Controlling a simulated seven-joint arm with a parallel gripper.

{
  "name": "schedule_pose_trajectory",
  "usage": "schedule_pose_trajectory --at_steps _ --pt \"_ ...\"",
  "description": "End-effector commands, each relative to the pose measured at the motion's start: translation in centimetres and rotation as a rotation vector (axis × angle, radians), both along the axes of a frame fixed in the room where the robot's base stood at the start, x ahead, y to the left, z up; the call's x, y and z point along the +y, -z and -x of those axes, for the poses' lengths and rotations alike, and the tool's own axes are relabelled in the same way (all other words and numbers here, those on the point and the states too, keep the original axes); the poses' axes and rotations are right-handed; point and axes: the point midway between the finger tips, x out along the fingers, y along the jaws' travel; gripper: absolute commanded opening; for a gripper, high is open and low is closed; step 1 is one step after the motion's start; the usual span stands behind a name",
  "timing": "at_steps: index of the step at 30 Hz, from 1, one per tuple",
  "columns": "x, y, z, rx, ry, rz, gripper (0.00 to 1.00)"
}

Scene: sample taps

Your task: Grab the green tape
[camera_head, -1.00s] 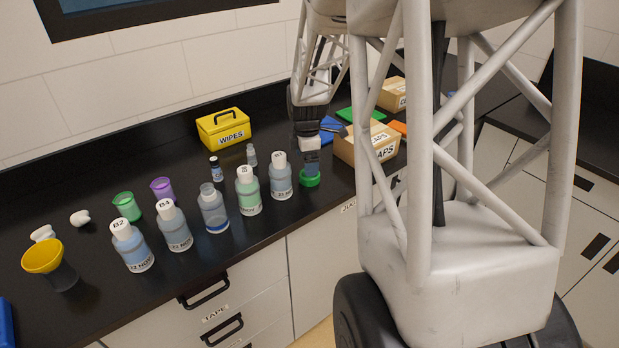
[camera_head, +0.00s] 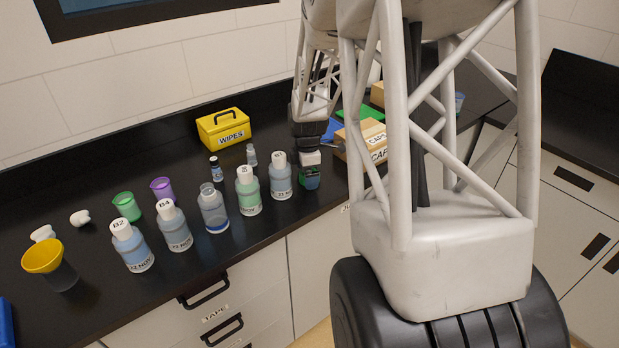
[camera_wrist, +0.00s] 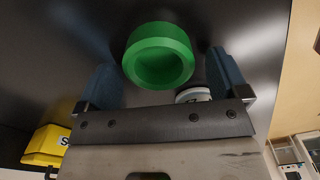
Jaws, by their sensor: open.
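The green tape (camera_wrist: 137,43) is a thick green ring in the wrist view, on the dark counter. My gripper (camera_wrist: 160,60) is open, with one blue finger on each side of the ring. In the head view my gripper (camera_head: 310,180) is low over the counter, right of the row of bottles, and hides most of the tape.
A bottle (camera_head: 281,180) with a white cap stands close to the left of my gripper. More bottles line up further left. A yellow wipes box (camera_head: 222,130) stands behind them. A cardboard caps box (camera_head: 364,140) is to the right, and the counter's front edge is near.

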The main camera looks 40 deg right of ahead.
Motion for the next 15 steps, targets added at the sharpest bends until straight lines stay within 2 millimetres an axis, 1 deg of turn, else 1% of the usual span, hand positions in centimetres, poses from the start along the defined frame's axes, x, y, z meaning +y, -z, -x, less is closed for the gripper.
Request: schedule_pose_trajectory --at_steps 2,5,12,13,15 --pt "0.0 -0.01 0.0 0.0 0.0 0.0 0.93" --pt "0.0 -0.01 0.0 0.0 0.0 0.0 0.79" --pt "0.0 -0.01 0.0 0.0 0.0 0.0 0.42" --pt "0.0 -0.02 0.0 0.0 0.0 0.0 0.4" --pt "0.0 -0.02 0.0 0.0 0.0 0.0 0.39"
